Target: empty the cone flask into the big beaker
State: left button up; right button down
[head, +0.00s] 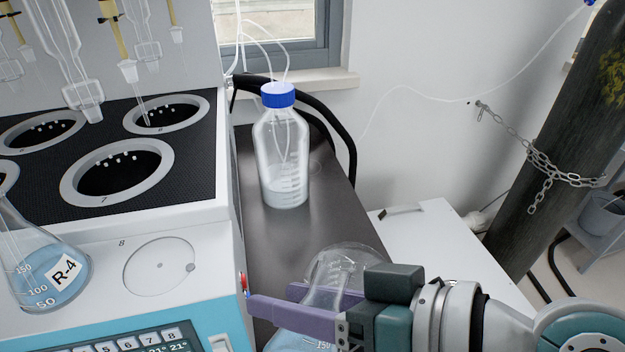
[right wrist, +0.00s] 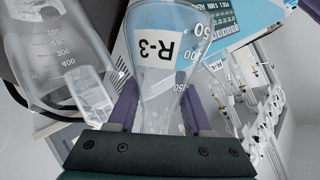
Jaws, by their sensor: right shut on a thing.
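The cone flask (head: 293,341) is clear glass with blue liquid low in it. Its R-3 label shows in the right wrist view (right wrist: 155,48). My right gripper (head: 270,297) is shut around the flask's narrow upper part, and the flask looks about upright. Its base is cut off by the lower edge of the head view. A clear round vessel with white marks (head: 345,262), probably the big beaker, stands just behind the flask on the dark bench. A graduated clear vessel (right wrist: 62,45), likely the same one, is left of the flask in the right wrist view. My left gripper is out of view.
A blue-capped bottle with tubes (head: 283,150) stands farther back on the dark bench (head: 325,220). The heating-block machine (head: 205,240) fills the left, with the R-4 flask (head: 40,260) on it. A chained cylinder (head: 560,140) stands at right.

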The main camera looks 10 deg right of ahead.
jog(key=shift+w+r+m+g+y, duration=0.1)
jog(key=shift+r+m+g+y, duration=0.2)
jog(key=shift+r+m+y, duration=0.25)
jog(key=shift+f, duration=0.2)
jog(key=shift+m, duration=0.25)
jog(key=shift+a+f+m+g+y+b, duration=0.15)
jog(key=shift+f+m+g+y+b, duration=0.2)
jog(key=shift+b, duration=0.3)
jog(key=shift+s+a+r+m+g+y, duration=0.1)
jog(key=shift+s+r+m+g+y, duration=0.25)
jog(key=shift+r+m, duration=0.2)
dwell(0.4)
jog(key=shift+f+m+y+b, duration=0.35)
jog(key=shift+f+m+b, duration=0.1)
jog(key=shift+m, duration=0.15)
dwell(0.5)
jog(key=shift+w+r, duration=0.2)
jog(key=shift+w+d+r+m+g+y, duration=0.25)
jog(key=shift+d+m+g+y, duration=0.15)
jog(key=shift+m, duration=0.2)
dwell(0.3)
jog(key=shift+r+m+y+b, duration=0.4)
jog(key=shift+r+m+b, duration=0.05)
jog(key=shift+m, duration=0.15)
dwell(0.8)
